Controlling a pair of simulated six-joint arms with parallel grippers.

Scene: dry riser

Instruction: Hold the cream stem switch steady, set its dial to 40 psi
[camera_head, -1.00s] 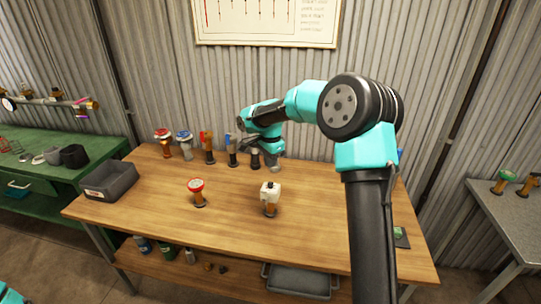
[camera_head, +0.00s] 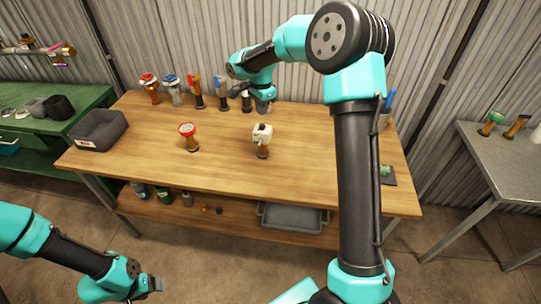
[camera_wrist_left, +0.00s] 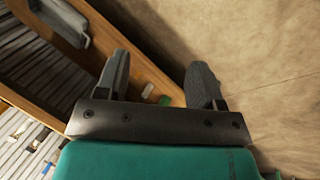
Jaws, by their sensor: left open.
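The cream stem switch (camera_head: 262,132) stands upright on the wooden bench, right of the bench's middle; its dial marks are too small to read. My left gripper (camera_head: 157,285) is low at the lower left, in front of the bench and well away from the switch. In the left wrist view the left gripper (camera_wrist_left: 160,78) is open with nothing between its fingers. My right gripper (camera_head: 263,106) is behind the switch, near the back row of fittings, apart from the switch; its jaws are too small to judge.
A red-topped fitting (camera_head: 188,136) stands left of the switch. Several valves line the back, such as a red-handled one (camera_head: 196,92). A grey bin (camera_head: 97,130) sits at the left end. A grey tray (camera_head: 292,217) is on the lower shelf. The bench front is clear.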

